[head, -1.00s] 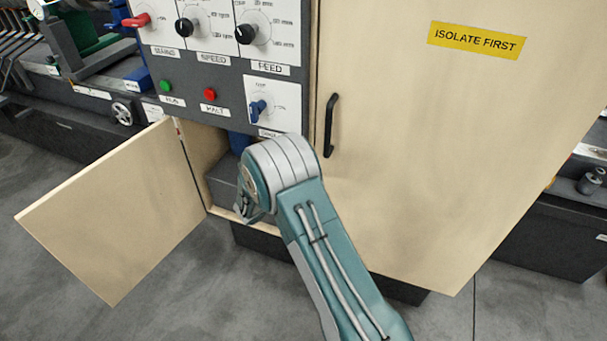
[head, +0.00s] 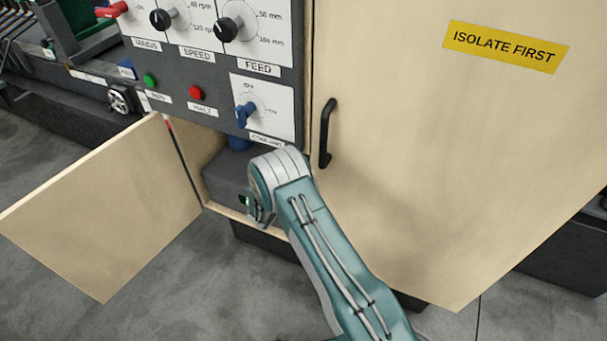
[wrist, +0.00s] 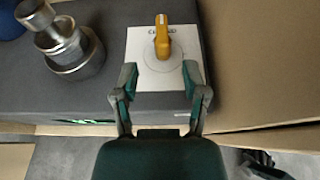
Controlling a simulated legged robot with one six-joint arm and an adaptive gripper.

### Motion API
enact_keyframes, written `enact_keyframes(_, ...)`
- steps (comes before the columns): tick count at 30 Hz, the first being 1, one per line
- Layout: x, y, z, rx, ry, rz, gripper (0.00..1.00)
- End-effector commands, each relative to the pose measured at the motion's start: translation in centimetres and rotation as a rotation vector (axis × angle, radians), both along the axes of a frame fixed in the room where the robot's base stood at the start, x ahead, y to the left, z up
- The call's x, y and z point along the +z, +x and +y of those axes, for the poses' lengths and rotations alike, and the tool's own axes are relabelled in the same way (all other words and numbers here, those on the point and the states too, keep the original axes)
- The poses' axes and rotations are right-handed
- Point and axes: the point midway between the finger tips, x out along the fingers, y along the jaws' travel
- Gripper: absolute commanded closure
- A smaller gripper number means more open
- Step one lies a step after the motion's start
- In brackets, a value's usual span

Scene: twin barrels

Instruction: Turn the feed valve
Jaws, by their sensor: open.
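In the wrist view a yellow lever handle (wrist: 162,38) stands on a white plate (wrist: 145,72), on top of a dark grey box (wrist: 104,60). Small lettering near it is not readable, so I cannot tell for sure that it is the feed valve. My gripper (wrist: 160,82) is open and empty, its two fingers spread over the near part of the plate, short of the handle. In the head view my gripper (head: 259,214) is at the low cabinet opening, mostly hidden behind my wrist. A black knob labelled FEED (head: 228,29) is on the panel above.
A silver metal fitting (wrist: 75,48) stands left of the plate. Tan walls (wrist: 258,60) close the right side. In the head view an open lower door (head: 105,205) is at left and a large door (head: 420,170) with a black handle (head: 326,133) at right.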

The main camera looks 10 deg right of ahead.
Motion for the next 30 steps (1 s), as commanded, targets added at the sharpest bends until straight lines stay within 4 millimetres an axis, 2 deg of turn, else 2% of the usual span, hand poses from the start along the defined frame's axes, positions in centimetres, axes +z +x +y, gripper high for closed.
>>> enact_keyframes(7, -1.9, 3.3, -3.1, -0.005, 0.005, 0.001, 0.43)
enact_keyframes(15, -3.3, 6.3, -5.0, -0.003, 0.005, 0.000, 0.43)
enact_keyframes(21, -3.7, 7.1, -5.5, -0.002, 0.003, 0.000, 0.43)
enact_keyframes(28, -3.7, 7.2, -5.6, -0.002, 0.004, 0.001, 0.43)
enact_keyframes(29, -3.7, 7.2, -5.6, -0.002, 0.004, 0.000, 0.47)
enact_keyframes(30, -3.7, 7.2, -5.6, -0.002, 0.004, 0.000, 0.65)
